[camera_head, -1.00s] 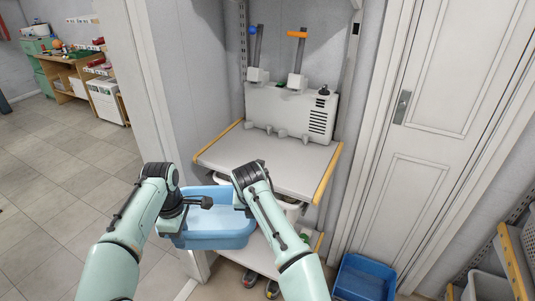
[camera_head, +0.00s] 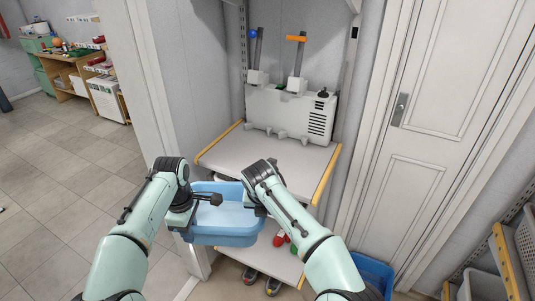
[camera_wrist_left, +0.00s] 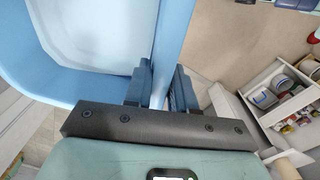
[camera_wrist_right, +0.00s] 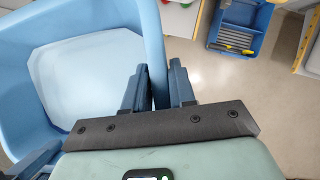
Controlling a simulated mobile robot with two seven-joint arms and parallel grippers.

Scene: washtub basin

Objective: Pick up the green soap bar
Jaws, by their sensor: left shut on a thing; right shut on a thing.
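A light blue washtub basin (camera_head: 222,236) is held in the air in front of the shelves. My left gripper (camera_head: 188,208) is shut on its left rim; the left wrist view shows the rim between the fingers (camera_wrist_left: 163,90). My right gripper (camera_head: 254,207) is shut on its right rim, also seen in the right wrist view (camera_wrist_right: 158,92). The basin's pale floor (camera_wrist_right: 90,75) looks empty in what shows. I cannot make out a green soap bar for certain. A small green thing (camera_head: 293,249) shows on the lower shelf, beside red things, too small to identify.
The upper shelf (camera_head: 270,160) is mostly bare, with a white dispenser unit (camera_head: 290,112) at its back. A blue crate (camera_head: 374,272) stands on the floor at right, partly behind my right arm. A door (camera_head: 420,150) is at right. Tiled floor is clear at left.

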